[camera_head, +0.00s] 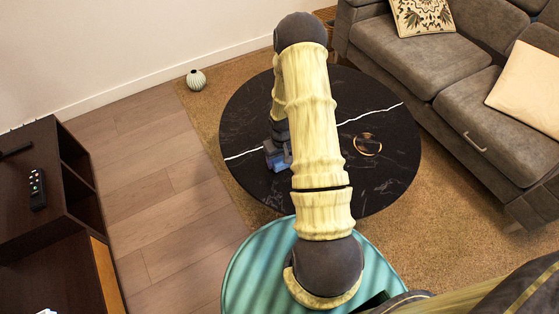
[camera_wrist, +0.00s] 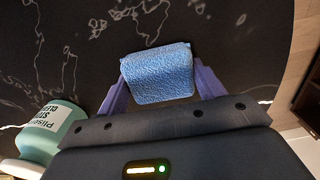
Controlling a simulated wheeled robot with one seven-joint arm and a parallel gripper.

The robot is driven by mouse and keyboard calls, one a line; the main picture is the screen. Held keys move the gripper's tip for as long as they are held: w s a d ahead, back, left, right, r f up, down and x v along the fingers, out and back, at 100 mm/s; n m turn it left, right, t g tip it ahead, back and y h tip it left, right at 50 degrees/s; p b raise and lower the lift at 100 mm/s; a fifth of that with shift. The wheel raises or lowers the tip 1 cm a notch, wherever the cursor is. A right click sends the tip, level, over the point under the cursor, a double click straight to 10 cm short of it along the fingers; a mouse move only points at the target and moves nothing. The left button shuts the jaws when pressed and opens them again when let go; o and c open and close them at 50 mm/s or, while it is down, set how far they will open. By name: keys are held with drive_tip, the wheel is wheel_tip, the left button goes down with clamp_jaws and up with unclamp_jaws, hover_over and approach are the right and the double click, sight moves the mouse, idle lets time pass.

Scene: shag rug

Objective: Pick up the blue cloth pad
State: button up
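The blue cloth pad (camera_wrist: 158,74) is a small, light blue, textured piece in the middle of the wrist view. It lies between the two purple-blue fingers of my gripper (camera_wrist: 160,80), with a finger against each side. My gripper looks shut on the pad. In the head view my gripper (camera_head: 278,157) is low over the left part of the round black table (camera_head: 245,115). There the pad is too small and too covered to make out clearly. Whether the pad touches the tabletop is not clear.
A green jar with a white label (camera_wrist: 55,125) stands left of my gripper in the wrist view. A round gold-rimmed dish (camera_head: 367,145) sits on the table's right part. A grey sofa (camera_head: 440,70) is at right, a teal round surface (camera_head: 250,265) in front, a dark cabinet (camera_head: 30,170) at left.

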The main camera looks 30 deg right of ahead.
sight(281, 159)
wheel_tip(281, 159, up, 10)
drive_tip(key=shift+p, duration=1.25)
drive_tip(key=shift+o, duration=0.7)
drive_tip(key=w+a+r, duration=0.1)
drive_tip(key=a+r, duration=0.1)
drive_tip(key=a, duration=0.2)
drive_tip(key=w+a+r, duration=0.1)
drive_tip(key=a, duration=0.4)
drive_tip(key=w+a+r, duration=0.2)
drive_tip(key=a, duration=0.2)
drive_tip(key=shift+w+a+r, duration=0.1)
drive_tip(key=shift+a+r, duration=0.2)
drive_tip(key=shift+a, duration=0.05)
drive_tip(key=shift+c, duration=0.3)
